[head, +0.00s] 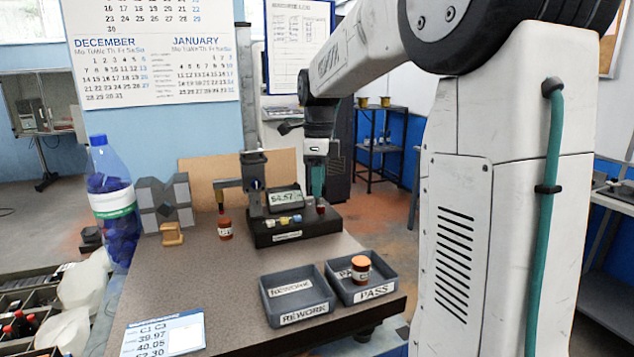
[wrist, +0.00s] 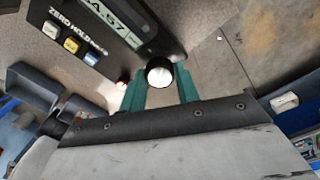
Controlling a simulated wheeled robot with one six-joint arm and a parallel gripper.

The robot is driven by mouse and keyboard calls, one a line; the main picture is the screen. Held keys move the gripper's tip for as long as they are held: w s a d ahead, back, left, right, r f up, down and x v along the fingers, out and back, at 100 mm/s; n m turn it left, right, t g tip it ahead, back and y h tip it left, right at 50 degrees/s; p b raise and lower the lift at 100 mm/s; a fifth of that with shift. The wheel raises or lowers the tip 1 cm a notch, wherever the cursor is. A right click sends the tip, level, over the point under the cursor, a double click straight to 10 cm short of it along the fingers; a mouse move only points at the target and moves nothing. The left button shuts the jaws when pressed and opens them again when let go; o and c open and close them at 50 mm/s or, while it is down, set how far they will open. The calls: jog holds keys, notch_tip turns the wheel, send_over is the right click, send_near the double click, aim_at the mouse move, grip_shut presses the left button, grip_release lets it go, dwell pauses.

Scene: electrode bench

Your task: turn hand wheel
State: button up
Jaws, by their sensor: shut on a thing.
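The gauge (head: 298,232) stands at the far end of the bench, with a dark base, a column and a lit display. Its display (wrist: 105,15) and its white, yellow and blue buttons also show in the wrist view. The hand wheel (wrist: 159,72), a short dark cylinder with a pale round end, is at the gauge's right side. My gripper (head: 317,192) reaches down there, and its teal fingers are shut on the hand wheel. In the head view the fingers largely hide the wheel. I cannot tell its turn angle.
A grey REWORK tray (head: 297,314) and a PASS tray (head: 385,293) holding an orange-capped jar (head: 361,269) stand at the front right. Another small jar (head: 224,228) is left of the gauge. A blue bottle (head: 112,205), grey V-block (head: 166,205) and printed card (head: 165,335) are at left. The bench middle is clear.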

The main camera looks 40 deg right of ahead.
jog(key=shift+w+r+m, duration=0.1)
jog(key=shift+m, duration=0.2)
dwell(0.4)
jog(key=o, duration=1)
jog(key=shift+c, duration=0.2)
jog(key=shift+r, duration=3.85)
